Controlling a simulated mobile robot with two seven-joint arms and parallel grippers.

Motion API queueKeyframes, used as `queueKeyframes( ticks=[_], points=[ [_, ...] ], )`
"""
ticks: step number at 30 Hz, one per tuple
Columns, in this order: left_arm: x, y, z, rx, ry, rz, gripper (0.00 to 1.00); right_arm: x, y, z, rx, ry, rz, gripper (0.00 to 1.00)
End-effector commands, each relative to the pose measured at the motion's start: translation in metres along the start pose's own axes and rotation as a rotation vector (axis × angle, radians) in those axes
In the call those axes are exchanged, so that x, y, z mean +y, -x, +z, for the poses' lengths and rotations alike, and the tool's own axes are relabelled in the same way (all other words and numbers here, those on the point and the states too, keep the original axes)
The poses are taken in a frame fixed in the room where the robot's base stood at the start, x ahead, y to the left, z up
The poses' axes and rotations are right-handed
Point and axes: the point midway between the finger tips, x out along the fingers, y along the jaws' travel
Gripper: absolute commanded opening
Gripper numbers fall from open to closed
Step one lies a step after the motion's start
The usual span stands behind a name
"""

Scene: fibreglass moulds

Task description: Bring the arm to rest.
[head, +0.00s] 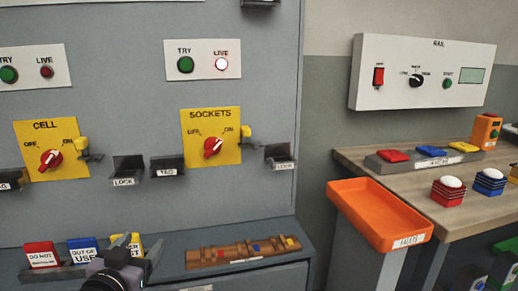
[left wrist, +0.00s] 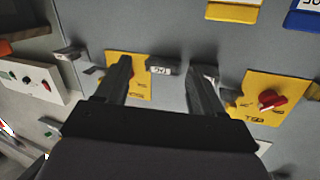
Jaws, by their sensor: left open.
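My left gripper (head: 128,247) is low in the head view, in front of the shelf at the foot of the grey panel (head: 110,110). In the left wrist view its two fingers (left wrist: 162,80) are apart with nothing between them. Beyond them are the grey panel, a small dark holder (left wrist: 160,69) and two yellow switch plates. My right gripper is in neither view.
Red (head: 40,254), blue (head: 83,249) and yellow (head: 128,243) tags stand in a rack close to my left gripper. A brown rack (head: 243,252) lies right of it. An orange tray (head: 380,213) and a wooden bench (head: 455,216) stand at right.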

Motion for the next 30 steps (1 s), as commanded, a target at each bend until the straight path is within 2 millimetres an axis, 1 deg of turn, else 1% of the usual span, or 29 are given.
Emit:
queueKeyframes(
  ticks=[1,2,3,5,6,8,9,12,14,15,17,18,20,21,22,26,30],
  points=[
    [0.011,0.012,0.033,-0.056,0.007,0.023,0.68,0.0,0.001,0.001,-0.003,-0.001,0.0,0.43],
    [0.017,0.018,0.049,-0.082,0.012,0.035,0.68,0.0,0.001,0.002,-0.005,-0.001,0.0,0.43],
    [0.025,0.029,0.07,-0.117,0.017,0.051,0.68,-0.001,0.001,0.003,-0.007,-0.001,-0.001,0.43],
    [0.036,0.045,0.1,-0.171,0.027,0.074,0.68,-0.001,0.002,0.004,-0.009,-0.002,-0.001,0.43],
    [0.044,0.058,0.12,-0.206,0.034,0.089,0.68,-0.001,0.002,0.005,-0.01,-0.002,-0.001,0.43],
    [0.055,0.077,0.147,-0.259,0.046,0.111,0.68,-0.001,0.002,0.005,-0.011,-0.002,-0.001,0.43],
    [0.062,0.091,0.164,-0.292,0.054,0.124,0.68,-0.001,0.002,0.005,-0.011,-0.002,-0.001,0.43],
    [0.077,0.126,0.199,-0.367,0.076,0.154,0.68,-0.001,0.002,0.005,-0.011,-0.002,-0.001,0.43],
    [0.086,0.146,0.217,-0.409,0.088,0.169,0.68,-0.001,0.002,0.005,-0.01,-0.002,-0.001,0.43],
    [0.091,0.159,0.228,-0.436,0.096,0.178,0.68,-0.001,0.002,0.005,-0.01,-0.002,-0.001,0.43],
    [0.098,0.178,0.242,-0.473,0.108,0.191,0.68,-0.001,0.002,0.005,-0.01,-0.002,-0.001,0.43],
    [0.102,0.191,0.251,-0.498,0.116,0.199,0.68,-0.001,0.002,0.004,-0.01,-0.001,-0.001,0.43],
    [0.109,0.211,0.263,-0.535,0.128,0.21,0.68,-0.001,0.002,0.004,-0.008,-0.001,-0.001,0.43],
    [0.108,0.215,0.254,-0.536,0.129,0.211,0.68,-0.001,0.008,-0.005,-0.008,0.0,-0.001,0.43],
    [0.105,0.213,0.243,-0.529,0.126,0.208,0.68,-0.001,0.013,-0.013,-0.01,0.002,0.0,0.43],
    [0.099,0.217,0.222,-0.531,0.119,0.203,0.68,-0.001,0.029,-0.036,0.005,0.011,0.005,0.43],
    [0.092,0.221,0.196,-0.529,0.111,0.196,0.68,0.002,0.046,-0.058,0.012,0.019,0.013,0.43]
  ],
)
